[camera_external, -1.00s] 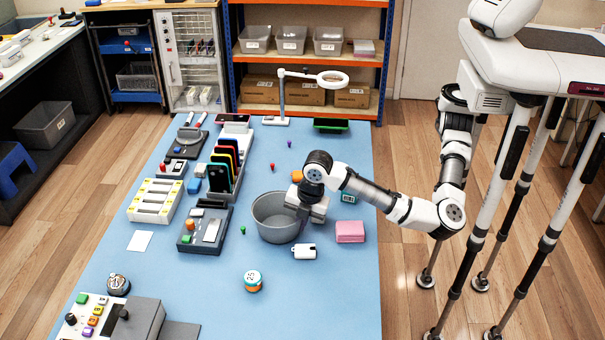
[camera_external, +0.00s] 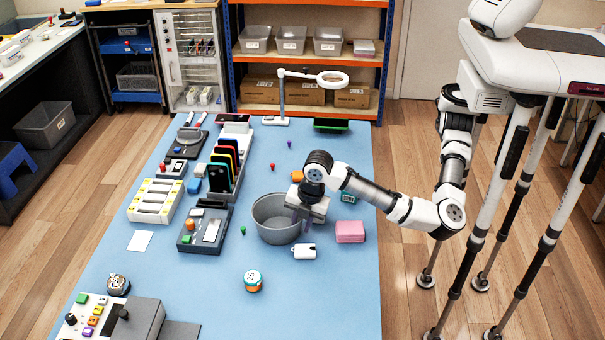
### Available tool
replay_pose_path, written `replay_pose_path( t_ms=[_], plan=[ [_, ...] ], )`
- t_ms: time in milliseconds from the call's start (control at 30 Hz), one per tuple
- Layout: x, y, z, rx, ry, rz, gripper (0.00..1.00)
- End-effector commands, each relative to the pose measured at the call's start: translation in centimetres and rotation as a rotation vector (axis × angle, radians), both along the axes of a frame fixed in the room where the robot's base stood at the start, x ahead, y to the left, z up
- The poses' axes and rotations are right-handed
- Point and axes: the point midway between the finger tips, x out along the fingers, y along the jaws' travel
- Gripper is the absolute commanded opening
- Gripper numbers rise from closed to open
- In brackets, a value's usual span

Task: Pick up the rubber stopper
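I cannot make out for sure which thing is the rubber stopper. Several small coloured pieces lie on the blue table (camera_external: 215,300): a green one (camera_external: 243,230), a red one (camera_external: 272,167) and a purple one (camera_external: 289,143). A grey round tub (camera_external: 270,222) stands mid-table; most of its inside is hidden. My gripper (camera_external: 303,222) points down at the tub's right rim, right of the green piece. Its fingers are small and blurred against the tub, so I cannot tell whether they are open or hold anything.
A white tag-like item (camera_external: 304,251) lies just below my gripper. A grey device (camera_external: 204,230) and a phone rack (camera_external: 224,172) stand left. The front right of the table is clear.

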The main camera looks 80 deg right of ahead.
Motion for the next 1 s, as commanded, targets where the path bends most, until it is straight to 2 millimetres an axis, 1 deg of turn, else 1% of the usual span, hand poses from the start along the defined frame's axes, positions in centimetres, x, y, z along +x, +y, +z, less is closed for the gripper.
replay_pose_path(
  t_ms=[167,400,500,567,600,700,1000],
  plan=[
    [-0.6,0.1,3.2,0.001,-0.005,0.000,0.25],
    [-1.6,0.3,8.2,0.000,-0.004,0.000,0.25],
    [-2.0,0.5,9.8,0.001,-0.002,0.001,0.25],
    [-2.2,0.5,10.5,0.002,-0.001,0.001,0.25],
    [-2.2,0.5,10.8,0.002,-0.001,0.001,0.27],
    [-2.3,0.5,11.2,0.000,-0.001,0.001,0.39],
    [-2.4,0.5,11.3,0.000,-0.001,0.000,0.39]
  ],
)
